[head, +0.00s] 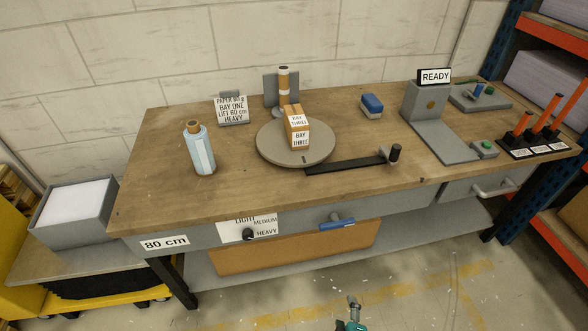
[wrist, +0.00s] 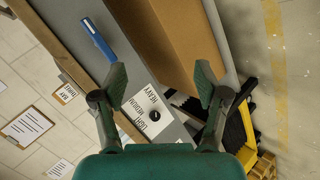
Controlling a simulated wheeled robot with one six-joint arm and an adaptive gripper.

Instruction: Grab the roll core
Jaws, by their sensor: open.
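A slim upright roll (head: 284,84), white with brown bands, stands at the back of the workbench by a grey bracket (head: 271,90); it looks like the roll core, but I cannot be certain. Its lower part is hidden behind a carton. My gripper (wrist: 160,80) is open and empty, its two green fingers spread apart in the wrist view. In the head view, a small green part of my arm (head: 353,318) shows at the bottom edge, in front of the bench and well away from the roll. The roll does not show in the wrist view.
The wooden bench (head: 235,195) carries a round turntable (head: 270,147) with a carton (head: 297,128), a bottle (head: 200,150), a blue-topped block (head: 372,105) and a black crank arm (head: 350,163). A blue drawer handle (head: 338,224) juts from the front. Shelving (head: 550,25) stands at right.

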